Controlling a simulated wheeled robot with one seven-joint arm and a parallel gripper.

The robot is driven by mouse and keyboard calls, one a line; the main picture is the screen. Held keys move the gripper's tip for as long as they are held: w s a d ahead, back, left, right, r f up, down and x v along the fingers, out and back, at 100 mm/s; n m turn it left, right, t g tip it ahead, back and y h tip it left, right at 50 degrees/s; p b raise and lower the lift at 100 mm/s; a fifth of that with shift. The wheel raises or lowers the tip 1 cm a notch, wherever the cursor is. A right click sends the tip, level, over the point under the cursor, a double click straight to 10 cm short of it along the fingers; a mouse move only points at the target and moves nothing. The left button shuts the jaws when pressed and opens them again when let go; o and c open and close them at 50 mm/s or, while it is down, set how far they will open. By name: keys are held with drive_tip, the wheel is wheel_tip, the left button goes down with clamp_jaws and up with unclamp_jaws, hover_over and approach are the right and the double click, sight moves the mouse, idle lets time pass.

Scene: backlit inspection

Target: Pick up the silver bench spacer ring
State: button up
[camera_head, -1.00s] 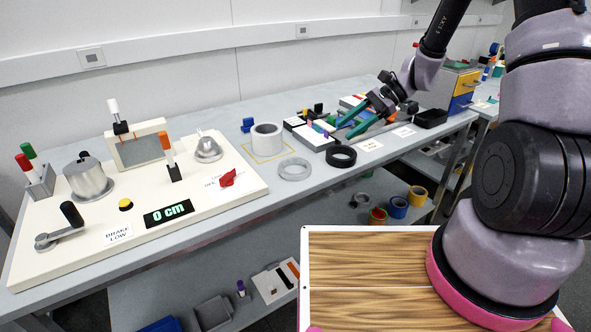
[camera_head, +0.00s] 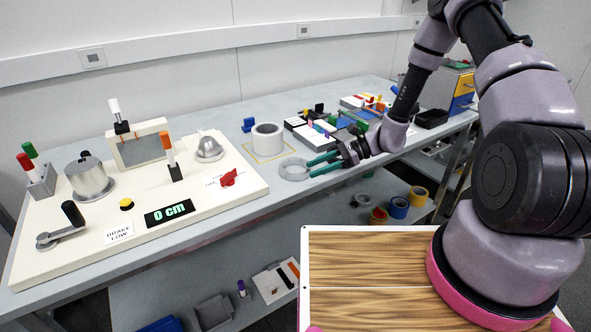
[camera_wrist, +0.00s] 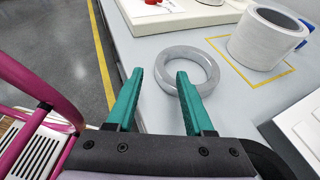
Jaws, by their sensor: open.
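The silver bench spacer ring (camera_head: 283,173) lies flat on the grey bench, near its front edge. It also shows in the wrist view (camera_wrist: 186,50), ahead of my fingers. My gripper (camera_head: 310,169) is open and empty, with its green fingers pointing at the ring's right side. In the wrist view my gripper (camera_wrist: 160,73) has its left fingertip just outside the ring and its right fingertip overlapping the ring's near part. I cannot tell whether a finger touches the ring or how high the fingertips are.
A thick white-grey cylinder (camera_head: 267,139) stands on a yellow-outlined square just behind the ring. The cream panel (camera_head: 250,192) with knobs and a red switch lies to the left. Dark trays with small parts (camera_head: 310,132) stand behind my gripper. Bare bench (camera_wrist: 135,48) lies left of the ring.

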sight(300, 175)
drive_tip(key=x, duration=0.4)
drive_tip(key=shift+a+f, duration=0.15)
drive_tip(key=shift+a, duration=0.1)
drive_tip(key=shift+c, duration=0.3)
clamp_jaws()
idle(0.9)
